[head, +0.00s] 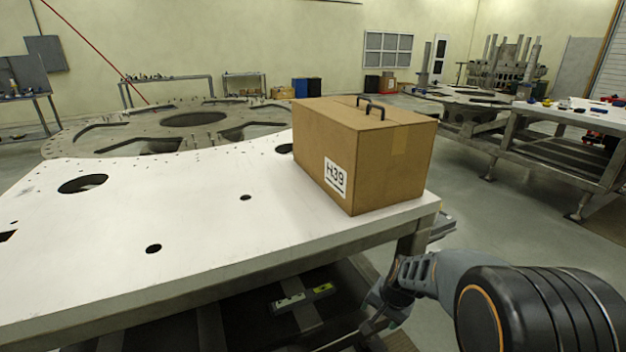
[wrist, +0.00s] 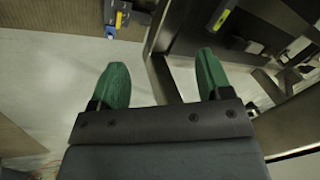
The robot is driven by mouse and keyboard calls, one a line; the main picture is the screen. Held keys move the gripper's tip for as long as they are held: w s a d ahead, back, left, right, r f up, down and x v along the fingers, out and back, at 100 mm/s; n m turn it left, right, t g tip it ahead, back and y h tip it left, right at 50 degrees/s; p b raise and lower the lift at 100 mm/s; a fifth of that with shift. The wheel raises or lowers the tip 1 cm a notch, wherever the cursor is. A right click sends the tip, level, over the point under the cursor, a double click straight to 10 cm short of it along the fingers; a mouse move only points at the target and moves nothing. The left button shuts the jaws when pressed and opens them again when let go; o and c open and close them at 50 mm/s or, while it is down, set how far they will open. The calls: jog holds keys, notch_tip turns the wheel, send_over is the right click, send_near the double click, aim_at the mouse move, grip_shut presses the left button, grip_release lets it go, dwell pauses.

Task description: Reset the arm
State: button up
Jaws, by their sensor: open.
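My gripper (wrist: 161,82) shows in the wrist view with its two green fingers spread apart and nothing between them. Grey floor lies beyond the fingertips. In the head view my arm reaches in from the lower right, bent down beside the front right corner of the white plate table.
A cardboard box (head: 350,155) with black handles and an "H39" label stands on the white plate (head: 200,205) near its right corner. The plate has several round holes. A large turret plate (head: 150,125) lies behind. Open floor (head: 480,220) is at the right, before a workbench (head: 570,116).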

jog(key=s+r+n+p, duration=0.2)
jog(key=s+r+p, duration=0.1)
jog(key=r, duration=0.4)
jog(key=s+r+n+h+p, duration=0.1)
jog(key=s+r+n+p, duration=0.1)
jog(key=s+r, duration=0.4)
jog(key=s+r+n+t+p, duration=0.1)
jog(key=s+r+n+p, duration=0.2)
jog(key=r, duration=0.6)
jog(key=shift+s+a+r+h+p, duration=0.3)
jog(key=shift+s+h+p, duration=0.15)
jog(key=shift+s, duration=0.5)
